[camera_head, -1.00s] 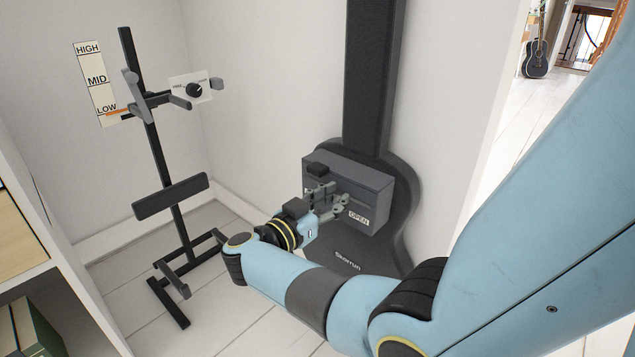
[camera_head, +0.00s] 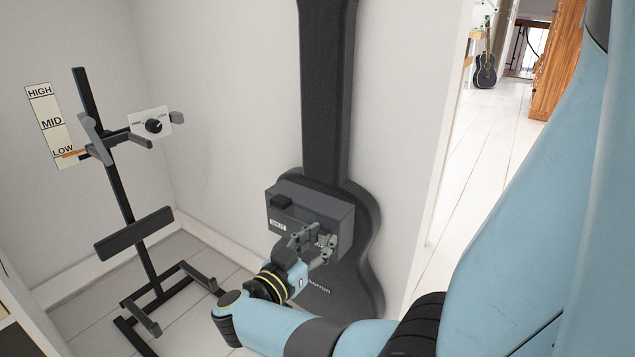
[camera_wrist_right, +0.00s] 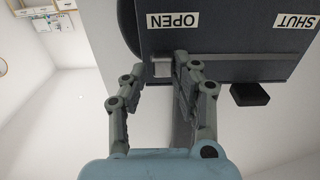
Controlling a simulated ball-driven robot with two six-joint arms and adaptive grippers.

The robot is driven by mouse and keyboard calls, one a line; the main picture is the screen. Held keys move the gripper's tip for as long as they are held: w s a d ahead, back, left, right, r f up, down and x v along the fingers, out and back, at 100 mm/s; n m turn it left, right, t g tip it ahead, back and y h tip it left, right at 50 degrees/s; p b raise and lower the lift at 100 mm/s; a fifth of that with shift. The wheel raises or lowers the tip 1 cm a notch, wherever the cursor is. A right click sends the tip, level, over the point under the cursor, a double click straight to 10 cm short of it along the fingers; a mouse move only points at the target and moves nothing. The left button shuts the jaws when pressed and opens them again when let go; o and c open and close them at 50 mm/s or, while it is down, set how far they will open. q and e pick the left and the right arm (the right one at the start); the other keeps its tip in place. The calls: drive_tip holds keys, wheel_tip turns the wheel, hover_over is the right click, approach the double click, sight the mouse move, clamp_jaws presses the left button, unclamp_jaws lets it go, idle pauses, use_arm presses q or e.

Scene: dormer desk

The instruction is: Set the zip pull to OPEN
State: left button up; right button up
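A dark grey box (camera_head: 338,215) sits on the front of the black guitar case (camera_head: 330,90). Its SHUT label (camera_head: 278,226) shows at the left end; both SHUT (camera_wrist_right: 297,20) and OPEN (camera_wrist_right: 173,20) labels appear upside down in the right wrist view. A small pale block (camera_wrist_right: 162,70), seemingly the zip pull, is in the track at the OPEN end. My right gripper (camera_head: 314,242) is at that end, its fingers apart on either side of the block; firm contact cannot be told. My fingers mostly hide the OPEN label in the head view. My left gripper is out of view.
A black knob-like block (camera_head: 281,202) juts from the box near its SHUT end. A black stand (camera_head: 130,230) with a dial card (camera_head: 150,122) and a HIGH-MID-LOW scale (camera_head: 52,125) is at the left. Open floor (camera_head: 450,190) lies right, beyond the wall edge.

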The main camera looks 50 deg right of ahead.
drive_tip(key=o, duration=0.3)
drive_tip(key=shift+r, duration=0.1)
wheel_tip(320, 180, up, 10)
idle(0.5)
drive_tip(key=shift+s, duration=0.1)
